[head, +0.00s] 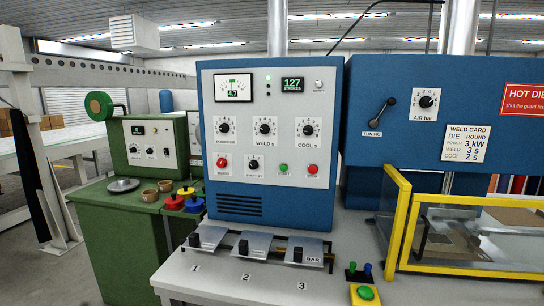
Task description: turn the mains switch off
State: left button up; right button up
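A blue control cabinet (228,189) stands in the middle of the head view. At the lower left of its white panel is a red control (222,162) that looks like the mains switch; its label and position are too small to read surely. To its right are a black knob (254,164), a green button (284,168) and a red button (312,169). Neither of my grippers is in view.
A yellow-framed guard (398,222) stands right. A green cabinet (110,226) stands left.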

aim_at(221, 162)
jog(key=i+j, duration=0.1)
jog(key=j, duration=0.3)
jog(key=i+j, duration=0.1)
jog(key=j, duration=0.35)
jog(key=i+j, duration=0.15)
jog(key=j, duration=0.25)
jog(key=i+j, duration=0.1)
jog(key=j, duration=0.35)
jog(key=i+j, duration=0.1)
jog(key=j, duration=0.3)
jog(key=i+j, duration=0.1)
jog(key=j, duration=0.35)
jog(key=i+j, duration=0.15)
jog(key=j, duration=0.25)
